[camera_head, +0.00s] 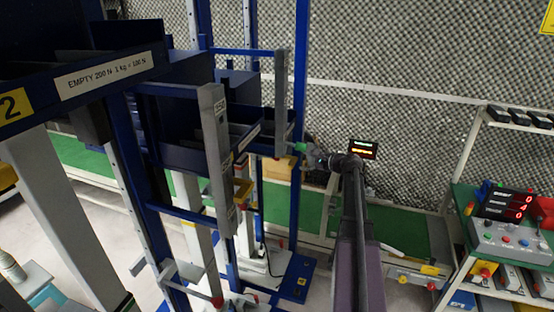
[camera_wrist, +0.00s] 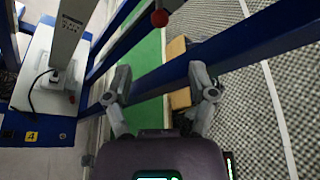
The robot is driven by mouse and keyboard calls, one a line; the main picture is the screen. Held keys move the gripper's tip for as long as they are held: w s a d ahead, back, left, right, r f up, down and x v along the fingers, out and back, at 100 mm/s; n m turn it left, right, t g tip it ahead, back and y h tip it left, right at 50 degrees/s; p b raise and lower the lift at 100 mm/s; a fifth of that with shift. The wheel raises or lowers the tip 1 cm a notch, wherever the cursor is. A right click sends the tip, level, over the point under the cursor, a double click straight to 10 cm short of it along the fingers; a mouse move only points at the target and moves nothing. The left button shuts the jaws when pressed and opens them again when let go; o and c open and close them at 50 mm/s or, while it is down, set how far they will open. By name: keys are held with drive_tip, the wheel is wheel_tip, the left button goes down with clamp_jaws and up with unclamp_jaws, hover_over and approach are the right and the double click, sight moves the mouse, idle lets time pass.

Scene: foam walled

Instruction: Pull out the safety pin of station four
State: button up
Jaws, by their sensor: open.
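Station four shows by its yellow number 4 label (camera_wrist: 31,136) on a blue base in the wrist view. A small yellow label (camera_head: 302,282) on a blue base also shows in the head view, too small to read. A red ball-shaped knob (camera_wrist: 159,18) is at the top centre of the wrist view, beyond my fingertips; I cannot tell for certain that it is the safety pin's. My gripper (camera_wrist: 160,92) is open and empty, its fingers apart with a blue beam behind them. In the head view my gripper (camera_head: 314,154) is beside the blue frame, partly hidden by my arm.
A nearer station with a yellow 2 label (camera_head: 11,105) stands at left. Blue uprights (camera_head: 300,70) and grey rails (camera_head: 216,150) crowd the left and centre. A control box (camera_head: 510,238) with red displays is on a shelf at right. Foam walls line the back.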

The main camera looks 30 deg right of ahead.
sight(279, 158)
drive_tip(key=shift+w, duration=0.1)
drive_tip(key=b+x, duration=0.3)
drive_tip(key=x, duration=1)
drive_tip(key=shift+w+a+f+b, duration=0.15)
drive_tip(key=shift+w+a+b, duration=0.1)
drive_tip(key=shift+b, duration=0.1)
clamp_jaws()
